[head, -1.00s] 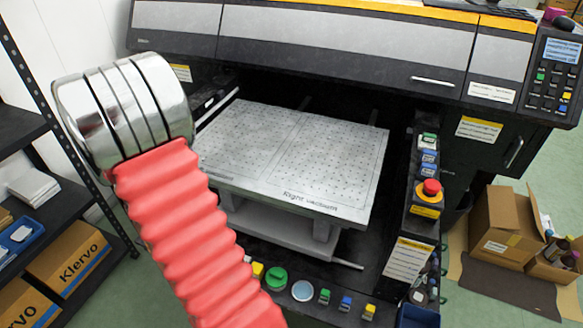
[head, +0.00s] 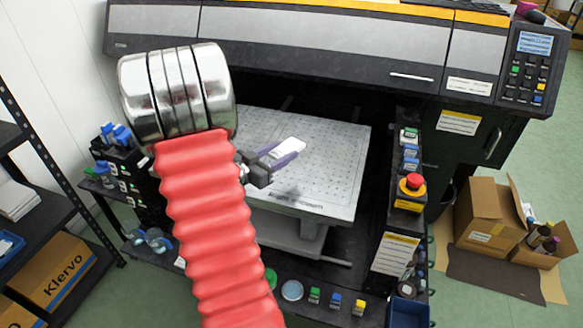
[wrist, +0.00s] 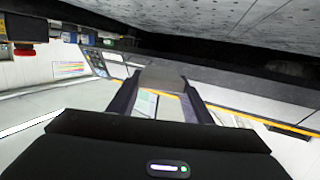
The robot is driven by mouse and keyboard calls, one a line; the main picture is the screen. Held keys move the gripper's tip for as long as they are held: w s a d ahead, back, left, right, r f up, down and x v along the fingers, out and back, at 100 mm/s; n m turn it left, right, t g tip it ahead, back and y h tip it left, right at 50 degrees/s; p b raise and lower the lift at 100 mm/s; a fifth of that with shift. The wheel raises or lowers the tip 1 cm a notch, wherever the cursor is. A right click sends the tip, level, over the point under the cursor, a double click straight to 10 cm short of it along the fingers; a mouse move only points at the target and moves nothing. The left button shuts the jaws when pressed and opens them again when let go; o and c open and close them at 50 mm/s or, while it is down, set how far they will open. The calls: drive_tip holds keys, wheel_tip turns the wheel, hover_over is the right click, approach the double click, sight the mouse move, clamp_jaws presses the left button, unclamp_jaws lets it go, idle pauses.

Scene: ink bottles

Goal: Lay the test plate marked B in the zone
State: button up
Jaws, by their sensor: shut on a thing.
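My gripper (head: 281,153), with purple fingers, is shut on a small white plate (head: 290,147) in the head view. The plate is held over the perforated grey printer bed (head: 335,180); its height above the bed is hard to tell. No letter on it can be read. In the wrist view, my gripper's dark fingers (wrist: 162,92) reach forward with a grey flat piece (wrist: 163,77) between them, apparently the same plate. My red-sleeved arm hides the bed's left part, and I cannot make out a marked zone.
The dark printer body (head: 290,45) overhangs the bed at the back. Open cartons (head: 490,222) sit on the floor at right. The bed's visible right part is clear.

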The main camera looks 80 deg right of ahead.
hover_over(281, 182)
drive_tip(key=shift+w+f, duration=0.1)
drive_tip(key=shift+f, duration=2.85)
drive_tip(key=shift+f, duration=0.1)
drive_tip(key=shift+f, duration=1.95)
drive_tip(key=shift+f, duration=0.1)
drive_tip(key=o, duration=1.1)
drive_tip(key=shift+v, duration=5.95)
